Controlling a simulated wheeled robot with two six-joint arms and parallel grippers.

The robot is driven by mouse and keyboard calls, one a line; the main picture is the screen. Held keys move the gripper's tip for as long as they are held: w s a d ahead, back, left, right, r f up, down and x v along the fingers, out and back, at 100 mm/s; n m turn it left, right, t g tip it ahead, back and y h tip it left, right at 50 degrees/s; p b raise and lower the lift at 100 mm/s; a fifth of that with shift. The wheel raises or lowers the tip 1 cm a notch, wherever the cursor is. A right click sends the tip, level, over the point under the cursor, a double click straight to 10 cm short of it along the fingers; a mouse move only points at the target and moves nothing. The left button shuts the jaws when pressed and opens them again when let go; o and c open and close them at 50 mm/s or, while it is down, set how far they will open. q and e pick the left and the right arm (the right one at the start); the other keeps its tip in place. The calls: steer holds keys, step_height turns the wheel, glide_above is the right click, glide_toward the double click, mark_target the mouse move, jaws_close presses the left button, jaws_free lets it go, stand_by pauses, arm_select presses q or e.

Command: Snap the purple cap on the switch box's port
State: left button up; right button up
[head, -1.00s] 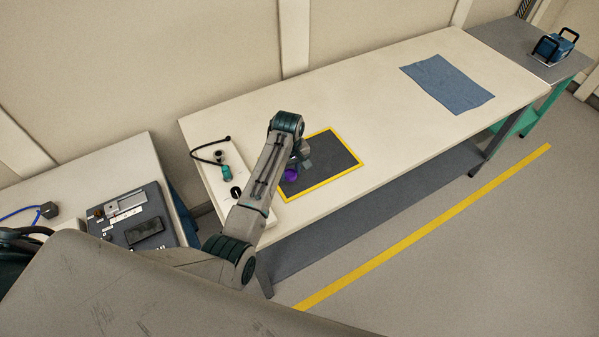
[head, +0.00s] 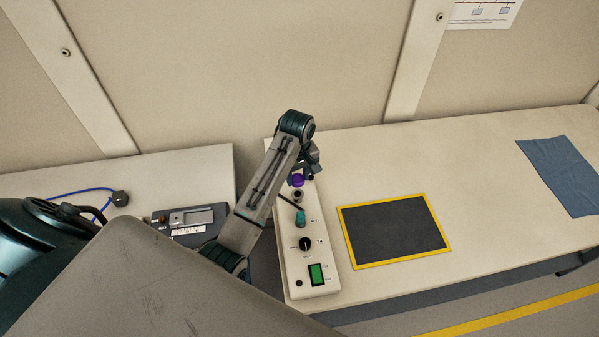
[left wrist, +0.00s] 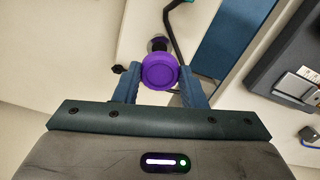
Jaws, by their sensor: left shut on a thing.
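The purple cap (head: 298,181) is held by my left gripper (head: 306,174). In the left wrist view the cap (left wrist: 159,72) sits between the two blue fingers, its round face toward the camera. The switch box (head: 317,263) is a long pale box on the bench, with a black knob, a green-lit rocker and a teal plug (head: 300,218). A dark round port (head: 298,195) shows just below the cap near the box's far end. It is partly hidden behind the cap in the left wrist view (left wrist: 158,43). I cannot tell whether cap and port touch. My right gripper is not in view.
A black mat with a yellow border (head: 394,232) lies empty to the right of the box. A blue cloth (head: 563,175) lies further right. A grey instrument (head: 188,221) stands on the left table. A black lead runs close to the port.

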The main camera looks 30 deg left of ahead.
mark_target(298, 194)
arm_select(q)
steer(key=shift+s+f, duration=0.1)
steer(key=shift+f, duration=0.35)
steer(key=f, duration=0.2)
steer(key=shift+w+a+f, duration=0.1)
steer(key=shift+w+f, duration=0.1)
steer(key=shift+f, duration=1.15)
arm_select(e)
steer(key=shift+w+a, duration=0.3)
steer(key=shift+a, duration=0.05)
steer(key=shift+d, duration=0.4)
arm_select(q)
steer(key=shift+f, duration=0.55)
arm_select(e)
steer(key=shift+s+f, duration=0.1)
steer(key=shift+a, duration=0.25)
arm_select(q)
steer(key=o, duration=1)
